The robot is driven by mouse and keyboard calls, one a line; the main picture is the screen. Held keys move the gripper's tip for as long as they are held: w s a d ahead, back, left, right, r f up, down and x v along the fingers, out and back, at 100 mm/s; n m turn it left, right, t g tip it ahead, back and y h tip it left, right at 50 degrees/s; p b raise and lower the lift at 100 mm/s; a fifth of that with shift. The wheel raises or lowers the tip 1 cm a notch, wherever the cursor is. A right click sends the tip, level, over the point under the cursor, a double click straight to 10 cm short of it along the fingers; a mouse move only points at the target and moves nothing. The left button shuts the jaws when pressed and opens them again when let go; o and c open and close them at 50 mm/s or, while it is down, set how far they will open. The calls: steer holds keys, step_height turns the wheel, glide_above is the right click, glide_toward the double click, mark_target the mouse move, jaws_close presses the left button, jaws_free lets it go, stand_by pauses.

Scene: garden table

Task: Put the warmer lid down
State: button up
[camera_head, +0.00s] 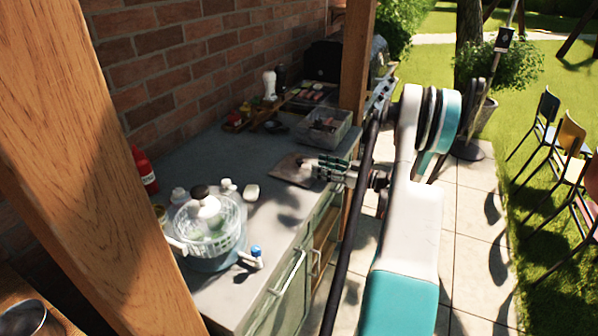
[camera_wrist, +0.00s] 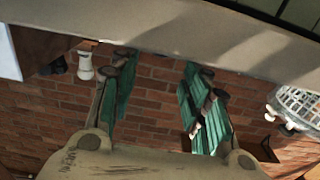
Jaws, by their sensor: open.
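In the head view, a dark raised panel (camera_head: 322,60) stands upright behind a tray of food (camera_head: 312,93) at the far end of the counter. It looks like the warmer lid standing open, but it is small and partly shaded. I cannot make out the lid there.
A clear bin (camera_head: 323,128) stands beyond my gripper. A white bottle (camera_head: 269,86) is near the wall. A white colander (camera_head: 212,225) and a blue-capped bottle (camera_head: 255,254) are at the near end. A wooden post (camera_head: 356,60) rises beside the panel. The brick wall (camera_head: 190,60) bounds the counter.

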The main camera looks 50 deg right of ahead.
mark_target(304, 169)
steer(key=shift+b+x, duration=0.8)
steer(key=shift+x, duration=2.8)
jaws_close()
